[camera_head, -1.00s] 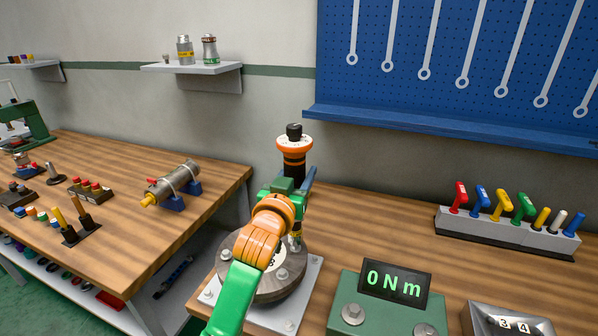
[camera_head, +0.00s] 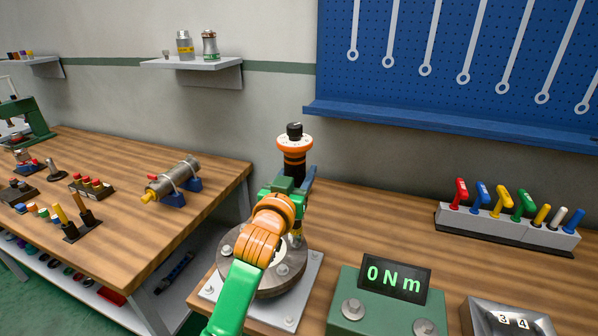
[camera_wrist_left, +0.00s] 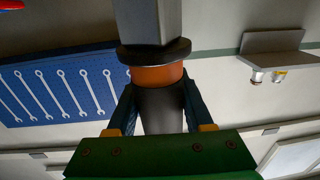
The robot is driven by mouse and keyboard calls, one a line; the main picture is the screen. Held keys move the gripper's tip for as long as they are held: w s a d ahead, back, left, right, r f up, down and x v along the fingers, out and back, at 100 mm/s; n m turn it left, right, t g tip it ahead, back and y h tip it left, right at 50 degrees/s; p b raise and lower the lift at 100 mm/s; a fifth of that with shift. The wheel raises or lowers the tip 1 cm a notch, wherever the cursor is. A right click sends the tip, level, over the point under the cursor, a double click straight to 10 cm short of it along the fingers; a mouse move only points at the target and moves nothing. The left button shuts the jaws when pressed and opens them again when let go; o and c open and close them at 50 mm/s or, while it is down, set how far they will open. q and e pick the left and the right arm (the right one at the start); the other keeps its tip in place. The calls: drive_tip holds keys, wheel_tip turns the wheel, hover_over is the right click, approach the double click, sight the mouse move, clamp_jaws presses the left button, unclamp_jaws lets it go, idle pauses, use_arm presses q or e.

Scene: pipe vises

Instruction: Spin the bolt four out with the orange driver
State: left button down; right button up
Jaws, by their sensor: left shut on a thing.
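The orange driver (camera_head: 295,144) stands upright, with an orange collar, a black knob on top and a dark body. My left gripper (camera_head: 296,185) is shut on the driver's body. In the left wrist view the gripper's fingers (camera_wrist_left: 157,100) close on both sides of the driver's dark body, below its orange band (camera_wrist_left: 157,76). Under the driver is a dark round flange (camera_head: 235,243) with several bolts, on a pale square plate (camera_head: 311,272). The driver's lower end is near the flange's right rim; my arm partly hides it, so contact with a bolt cannot be told. My right gripper is out of view.
A rack of coloured hex keys (camera_head: 508,227) stands at the back right. Another bench (camera_head: 120,240) with tools stands left. Bare tabletop lies between flange and rack.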

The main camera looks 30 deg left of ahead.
use_arm(q)
drive_tip(key=shift+f+b, duration=0.9)
drive_tip(key=shift+f, duration=0.2)
idle(0.9)
drive_tip(key=shift+s+f, duration=0.1)
drive_tip(key=shift+f, duration=0.05)
idle(0.7)
drive_tip(key=shift+p, duration=0.4)
drive_tip(key=shift+w+r+p, duration=0.2)
drive_tip(key=shift+r+p, duration=1)
wheel_tip(320, 180, up, 3)
drive_tip(key=p, duration=0.3)
drive_tip(key=shift+s, duration=0.1)
